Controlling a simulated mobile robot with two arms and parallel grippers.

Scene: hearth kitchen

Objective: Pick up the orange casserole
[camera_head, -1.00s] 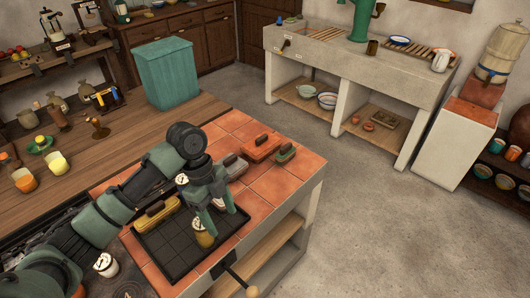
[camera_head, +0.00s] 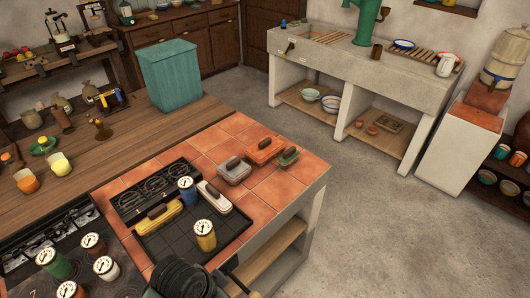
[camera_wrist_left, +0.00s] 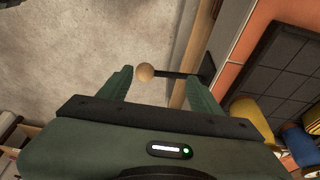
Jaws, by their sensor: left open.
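The orange casserole (camera_head: 265,151) sits on the terracotta tiles at the far right part of the counter in the head view, with a dark handle on its lid. It stands between a grey casserole (camera_head: 234,171) and a small green one (camera_head: 289,156). My left gripper (camera_wrist_left: 162,82) is open in the wrist view, low in front of the counter and well away from the orange casserole. A wooden knob (camera_wrist_left: 145,72) on a dark rod shows between its fingers; whether it is within their reach I cannot tell. The head view does not show my left fingertips. My right gripper is not in view.
A black tray (camera_head: 165,250) holds a yellow canister (camera_head: 205,236), a yellow casserole (camera_head: 158,217), a white casserole (camera_head: 214,197) and a blue canister (camera_head: 187,190). More canisters stand at the lower left. A teal bin (camera_head: 170,75) stands behind.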

